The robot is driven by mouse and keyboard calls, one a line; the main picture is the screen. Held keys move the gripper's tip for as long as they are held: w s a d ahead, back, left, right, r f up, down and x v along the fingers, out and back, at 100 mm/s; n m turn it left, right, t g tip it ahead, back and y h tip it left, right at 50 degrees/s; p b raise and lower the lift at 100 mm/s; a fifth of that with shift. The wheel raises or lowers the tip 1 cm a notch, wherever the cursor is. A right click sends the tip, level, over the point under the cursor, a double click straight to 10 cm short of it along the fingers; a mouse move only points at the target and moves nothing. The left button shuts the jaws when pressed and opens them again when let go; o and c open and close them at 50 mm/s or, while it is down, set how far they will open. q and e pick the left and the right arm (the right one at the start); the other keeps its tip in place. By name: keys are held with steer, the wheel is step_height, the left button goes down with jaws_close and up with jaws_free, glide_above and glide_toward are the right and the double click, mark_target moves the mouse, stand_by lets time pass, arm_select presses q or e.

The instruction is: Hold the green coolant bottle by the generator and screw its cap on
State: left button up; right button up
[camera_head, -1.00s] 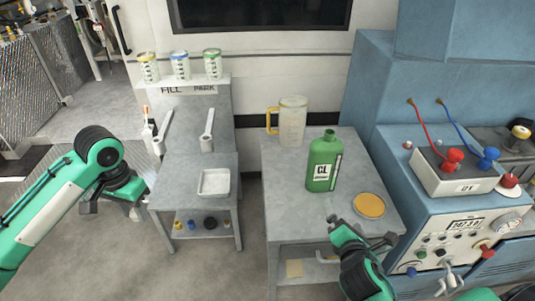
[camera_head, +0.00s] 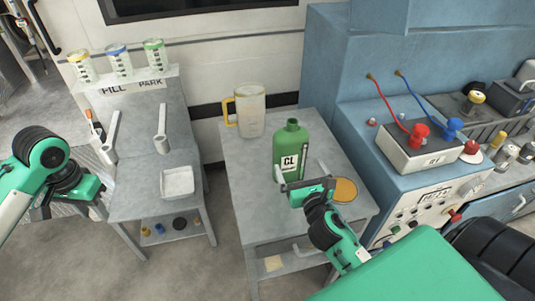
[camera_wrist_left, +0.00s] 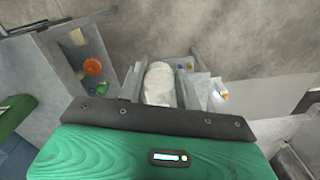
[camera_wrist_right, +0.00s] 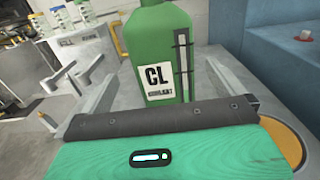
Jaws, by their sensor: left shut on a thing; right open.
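The green coolant bottle (camera_head: 291,143), labelled CL, stands upright on a grey table beside the blue generator (camera_head: 340,107). Its narrow neck shows at the top with no separate cap visible on it. My right gripper (camera_head: 303,173) is open and low in front of the bottle; in the right wrist view the bottle (camera_wrist_right: 160,50) appears between the spread fingers, without visible grip. My left gripper (camera_head: 72,206) is at the far left, beside the bench. In the left wrist view it is shut on a pale rounded thing (camera_wrist_left: 159,84), which I cannot identify surely.
A clear jug with a yellow handle (camera_head: 249,111) stands behind the bottle. An orange disc (camera_head: 345,190) lies right of it. The left bench holds a white tray (camera_head: 177,183) and several cans on a raised shelf. Table surface left of the bottle is clear.

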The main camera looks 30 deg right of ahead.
mark_target(294, 153)
arm_select(q)
steer(key=shift+r+p, duration=0.55)
steer(key=shift+r, duration=0.15)
arm_select(e)
steer(key=x, duration=0.6)
steer(key=shift+d, duration=0.1)
steer(key=shift+s, duration=0.1)
steer(key=shift+r, duration=0.1)
arm_select(q)
steer(key=shift+r, duration=0.25)
arm_select(e)
steer(key=shift+w+d+r, duration=0.1)
steer(key=shift+w, duration=0.35)
arm_select(q)
steer(key=shift+r+p, duration=0.45)
steer(key=shift+p, duration=0.3)
arm_select(e)
steer(key=x, duration=0.4)
steer(key=shift+w+d, duration=0.1)
steer(key=shift+w, duration=0.05)
steer(key=shift+c, duration=0.4)
steer(key=c, duration=1)
steer(key=shift+o, duration=0.2)
